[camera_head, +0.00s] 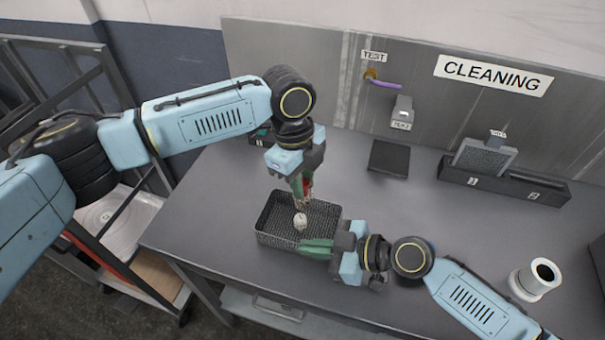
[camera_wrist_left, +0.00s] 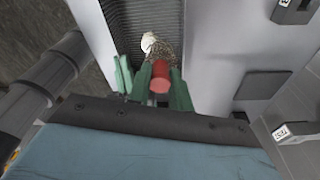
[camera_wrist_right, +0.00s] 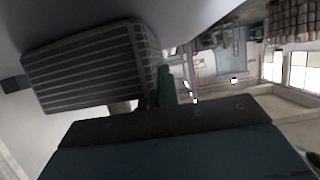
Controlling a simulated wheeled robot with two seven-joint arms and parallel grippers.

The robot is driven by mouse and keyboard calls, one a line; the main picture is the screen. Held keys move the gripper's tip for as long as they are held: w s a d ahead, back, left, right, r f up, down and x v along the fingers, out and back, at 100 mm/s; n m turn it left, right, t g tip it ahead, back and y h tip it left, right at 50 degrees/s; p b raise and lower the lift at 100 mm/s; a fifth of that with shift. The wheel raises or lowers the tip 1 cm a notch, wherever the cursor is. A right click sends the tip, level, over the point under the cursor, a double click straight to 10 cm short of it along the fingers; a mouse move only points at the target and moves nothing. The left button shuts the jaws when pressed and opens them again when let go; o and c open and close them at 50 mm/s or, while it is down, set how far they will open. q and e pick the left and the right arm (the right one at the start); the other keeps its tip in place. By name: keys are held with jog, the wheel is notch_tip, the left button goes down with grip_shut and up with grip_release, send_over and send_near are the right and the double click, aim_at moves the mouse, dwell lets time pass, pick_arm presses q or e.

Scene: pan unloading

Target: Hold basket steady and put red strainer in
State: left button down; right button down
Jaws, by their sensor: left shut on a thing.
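The dark wire-mesh basket (camera_head: 262,232) stands on the grey table; it also shows in the left wrist view (camera_wrist_left: 135,15) and the right wrist view (camera_wrist_right: 85,65). My left gripper (camera_head: 303,188) is shut on the red strainer (camera_head: 308,183), fingers pointing down at the basket's back right part. In the left wrist view, the strainer's red end (camera_wrist_left: 160,76) is between the green fingers (camera_wrist_left: 160,85), with its brownish mesh beyond. My right gripper (camera_head: 315,247) is at the basket's front right rim. Whether its fingers are closed on the rim is unclear.
A small whitish object (camera_head: 300,221) shows in the basket, near the strainer. A black pad (camera_head: 389,157), a dark holder (camera_head: 500,183) and a white cylinder (camera_head: 535,278) stand on the table. The table between pad and cylinder is clear. A cart (camera_head: 115,215) is at the left.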

pick_arm(q)
jog(key=shift+f, duration=0.15)
jog(key=shift+f, duration=0.15)
jog(key=c, duration=1.2)
grip_release()
jog(key=shift+w+a+r, duration=0.15)
jog(key=shift+r, duration=1.15)
jog(key=shift+w+a+r, duration=0.1)
jog(key=shift+a+r, duration=0.1)
jog(key=shift+r, duration=1.15)
jog(key=shift+w+a+r, duration=0.15)
jog(key=shift+r, duration=1.15)
pick_arm(e)
jog(key=c, duration=1.6)
grip_release()
